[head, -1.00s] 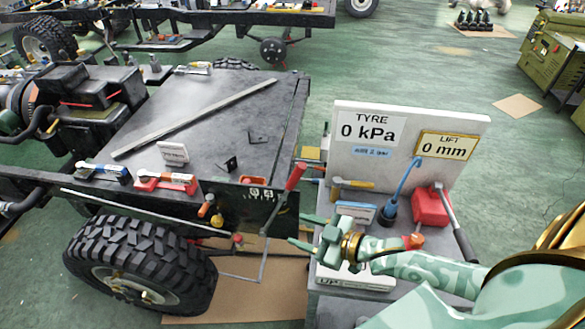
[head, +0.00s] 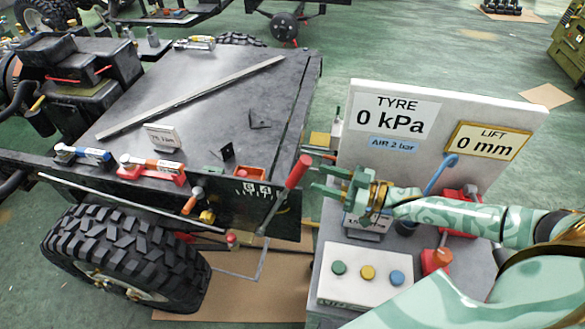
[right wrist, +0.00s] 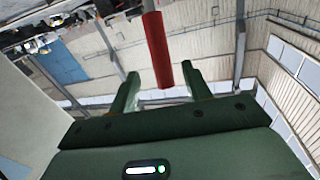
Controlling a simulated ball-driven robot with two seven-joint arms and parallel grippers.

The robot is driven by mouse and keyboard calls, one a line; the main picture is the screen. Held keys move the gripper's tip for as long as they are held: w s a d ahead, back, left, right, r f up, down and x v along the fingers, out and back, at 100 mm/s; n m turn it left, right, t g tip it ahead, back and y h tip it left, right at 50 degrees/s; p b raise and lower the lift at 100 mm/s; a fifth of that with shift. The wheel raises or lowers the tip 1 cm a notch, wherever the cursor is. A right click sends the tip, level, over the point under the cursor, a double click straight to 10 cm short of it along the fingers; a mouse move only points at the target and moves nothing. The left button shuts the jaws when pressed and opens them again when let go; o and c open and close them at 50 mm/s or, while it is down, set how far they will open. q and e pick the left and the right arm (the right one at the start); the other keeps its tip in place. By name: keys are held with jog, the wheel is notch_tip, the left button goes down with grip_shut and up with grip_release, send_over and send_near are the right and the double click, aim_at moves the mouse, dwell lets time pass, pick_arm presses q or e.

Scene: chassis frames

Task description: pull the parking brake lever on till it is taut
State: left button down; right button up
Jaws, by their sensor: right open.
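The parking brake lever has a red grip (head: 298,171) on a thin grey rod that leans up and right from the side of the chassis. My right gripper (head: 313,170) is open, its fingers pointing left, just right of the red grip in the head view. In the right wrist view, the red grip (right wrist: 157,50) hangs between the two open fingers (right wrist: 160,88), near their tips. I cannot tell whether it touches either finger. My left gripper is not in view.
An instrument board (head: 500,105) reading 0 kPa and 0 mm stands behind my right gripper. A button box (head: 350,293) and a red-topped item (head: 436,259) are on the cart below my arm. A large tyre (head: 125,255) is at the lower left.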

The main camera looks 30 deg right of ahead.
aim_at(298, 171)
jog(key=x, duration=0.7)
jog(key=shift+w+a, duration=0.65)
jog(key=shift+w, duration=0.05)
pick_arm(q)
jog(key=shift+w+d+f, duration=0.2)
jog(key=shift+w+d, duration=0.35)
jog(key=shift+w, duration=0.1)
